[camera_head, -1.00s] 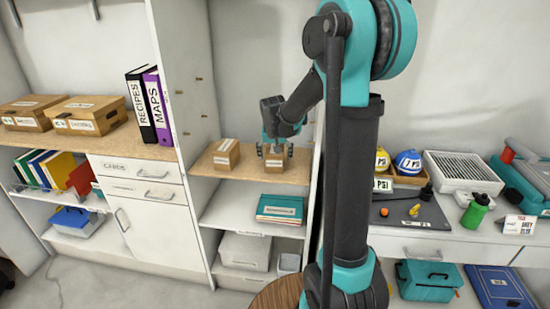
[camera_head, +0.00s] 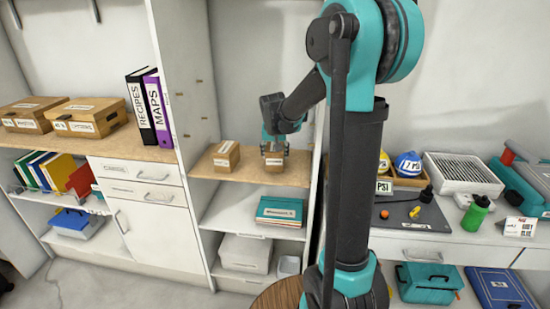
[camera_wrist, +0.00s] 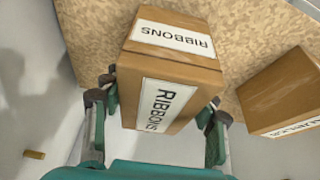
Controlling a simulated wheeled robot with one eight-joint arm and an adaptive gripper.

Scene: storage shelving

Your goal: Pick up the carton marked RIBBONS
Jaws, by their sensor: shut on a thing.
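The brown carton (camera_wrist: 178,72) carries white labels reading RIBBONS on two faces. In the wrist view it sits upright between my gripper's two fingers (camera_wrist: 155,110), one on each side. In the head view the carton (camera_head: 274,166) is on the wooden shelf board (camera_head: 240,172), on the right part of it. My gripper (camera_head: 274,148) is above it, shut on its sides. I cannot tell whether the carton's base is clear of the board.
A second brown carton (camera_head: 226,155) stands to the left on the same board; it shows at the right in the wrist view (camera_wrist: 285,92). White side panels (camera_head: 188,90) bound the bay. Teal folders (camera_head: 280,211) lie on the shelf below.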

